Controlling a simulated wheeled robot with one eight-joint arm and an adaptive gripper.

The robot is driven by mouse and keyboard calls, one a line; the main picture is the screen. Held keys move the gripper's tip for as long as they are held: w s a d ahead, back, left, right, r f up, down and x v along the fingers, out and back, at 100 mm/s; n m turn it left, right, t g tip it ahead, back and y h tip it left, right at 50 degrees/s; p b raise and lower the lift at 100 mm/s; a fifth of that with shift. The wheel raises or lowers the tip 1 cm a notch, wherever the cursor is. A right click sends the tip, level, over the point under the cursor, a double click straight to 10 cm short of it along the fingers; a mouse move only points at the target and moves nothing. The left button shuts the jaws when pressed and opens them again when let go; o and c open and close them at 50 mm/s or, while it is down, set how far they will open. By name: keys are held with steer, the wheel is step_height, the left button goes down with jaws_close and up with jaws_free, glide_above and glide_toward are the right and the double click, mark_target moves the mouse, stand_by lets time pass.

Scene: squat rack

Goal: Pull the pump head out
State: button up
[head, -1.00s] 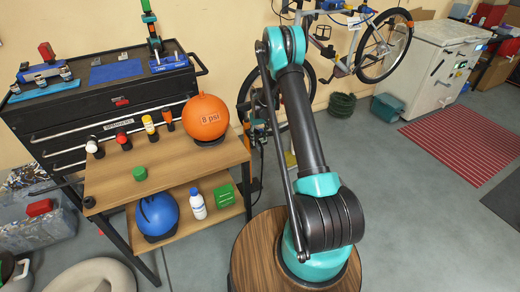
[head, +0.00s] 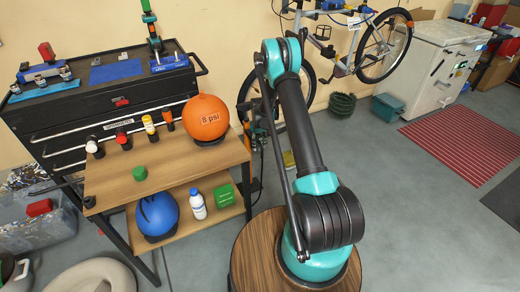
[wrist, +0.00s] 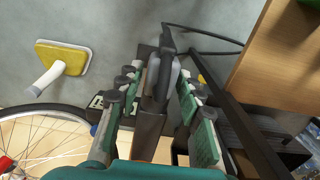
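In the wrist view, the two green-and-grey fingers of my gripper (wrist: 166,88) stand apart, one on each side of a black and grey part (wrist: 165,78). This part looks like the pump head, with a thin black hose (wrist: 205,33) running off from its top. I cannot tell whether the fingers touch it. A dark upright bar (wrist: 150,130) lies between the fingers, nearer the camera. In the head view, my gripper (head: 255,130) is small and partly hidden beside the shelf and the bicycle wheel, and the pump head cannot be made out.
The wooden shelf (head: 130,180) stands close by; its edge also shows in the wrist view (wrist: 270,60). An orange ball (head: 206,118) sits on the shelf top.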

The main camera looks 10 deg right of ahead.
jaws_close()
steer(key=shift+s+d, duration=0.2)
steer(key=shift+s, duration=0.45)
stand_by(0.6)
steer(key=s+d, duration=0.2)
steer(key=s, duration=0.4)
stand_by(0.9)
